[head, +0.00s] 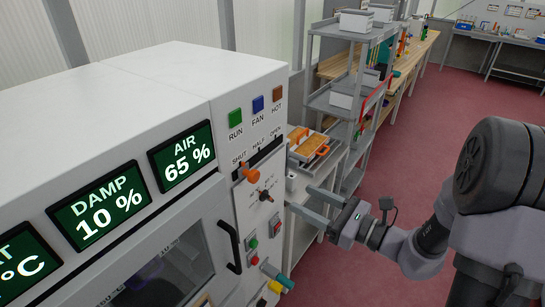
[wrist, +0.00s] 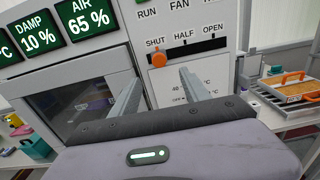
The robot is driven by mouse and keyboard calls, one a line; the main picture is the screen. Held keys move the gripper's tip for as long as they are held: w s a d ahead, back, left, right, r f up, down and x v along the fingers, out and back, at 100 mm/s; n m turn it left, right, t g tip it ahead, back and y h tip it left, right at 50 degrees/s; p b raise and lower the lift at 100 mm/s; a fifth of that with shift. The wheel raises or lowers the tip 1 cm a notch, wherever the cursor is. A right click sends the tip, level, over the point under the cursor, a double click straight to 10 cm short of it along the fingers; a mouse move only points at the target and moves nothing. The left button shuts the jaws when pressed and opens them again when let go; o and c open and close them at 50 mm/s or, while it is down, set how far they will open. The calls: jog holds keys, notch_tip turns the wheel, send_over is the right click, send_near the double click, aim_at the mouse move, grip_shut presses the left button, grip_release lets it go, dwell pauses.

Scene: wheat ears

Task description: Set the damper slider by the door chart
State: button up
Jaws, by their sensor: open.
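The damper slider has an orange knob (wrist: 159,58) at the left end of a black slot (wrist: 196,46), under SHUT. HALF and OPEN are marked further right. The knob also shows in the head view (head: 251,174). My gripper (wrist: 160,76) is open and empty; its two fingers point at the panel below the slot, one either side of the knob in the picture. In the head view my gripper (head: 298,197) is apart from the panel, to its right. The cabinet door (head: 160,270) has a dark window; small print at its lower edge is too partial to read as a chart.
Displays read DAMP 10 % (head: 98,207) and AIR 65 % (head: 181,156); a °C display is cut off. A dial (head: 264,195), buttons and a black door handle (head: 230,246) sit below the slot. A tray with orange handles (head: 312,148) stands beyond. Red floor lies open right.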

aim_at(256, 176)
jog(key=p+x, duration=0.1)
jog(key=x, duration=1.5)
jog(key=shift+a, duration=0.25)
grip_shut()
dwell(0.3)
